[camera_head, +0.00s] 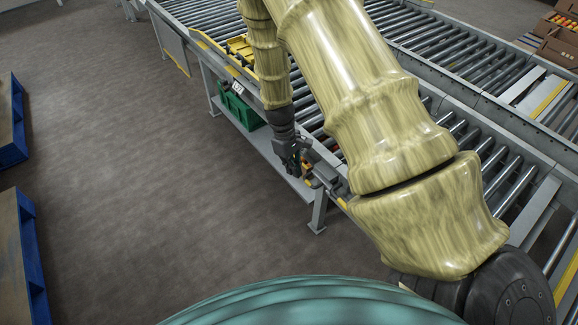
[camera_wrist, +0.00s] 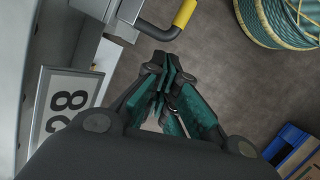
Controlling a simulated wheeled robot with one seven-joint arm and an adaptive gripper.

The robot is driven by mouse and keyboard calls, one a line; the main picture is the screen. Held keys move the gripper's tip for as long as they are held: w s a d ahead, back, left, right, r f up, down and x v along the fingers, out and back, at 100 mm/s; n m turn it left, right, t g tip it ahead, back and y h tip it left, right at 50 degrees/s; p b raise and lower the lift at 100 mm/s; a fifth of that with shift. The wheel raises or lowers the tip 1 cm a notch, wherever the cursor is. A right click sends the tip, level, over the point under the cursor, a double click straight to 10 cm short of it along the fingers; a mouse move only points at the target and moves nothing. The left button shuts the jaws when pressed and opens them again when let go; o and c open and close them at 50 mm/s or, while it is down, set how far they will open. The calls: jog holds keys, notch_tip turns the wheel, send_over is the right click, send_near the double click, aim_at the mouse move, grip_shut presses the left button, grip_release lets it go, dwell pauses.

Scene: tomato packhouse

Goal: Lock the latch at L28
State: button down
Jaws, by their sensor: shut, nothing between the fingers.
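The latch handle (camera_wrist: 157,32) is a bent dark bar with a yellow grip end. It comes out of a grey metal block at the top of the wrist view. The sign (camera_wrist: 68,105) beside it is a white plate in a dark frame, turned sideways; "8" is readable and the rest is partly covered by my gripper. My gripper (camera_wrist: 165,68) is shut and empty, its fingertips just below the bend of the handle; I cannot tell whether they touch. In the head view my gripper (camera_head: 294,163) is at the conveyor's side, and the latch there is too small to make out.
The roller conveyor (camera_head: 430,120) runs along the right, with a lower shelf holding a green crate (camera_head: 240,110). Blue-edged pallets (camera_head: 35,255) stand at the far left. The floor between is clear. Cardboard boxes (camera_head: 560,42) stand at the upper right.

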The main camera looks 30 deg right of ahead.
jog(key=shift+s+r, duration=0.1)
dwell(0.3)
jog(key=shift+s+d+p, duration=0.25)
jog(key=shift+s+p, duration=0.8)
jog(key=shift+s, duration=0.1)
jog(key=shift+w, duration=0.15)
jog(key=w+a+r+p, duration=0.1)
jog(key=w+a+r, duration=0.1)
jog(key=w+r, duration=0.5)
jog(key=shift+p+v, duration=0.4)
jog(key=shift+v, duration=0.55)
jog(key=shift+s, duration=0.15)
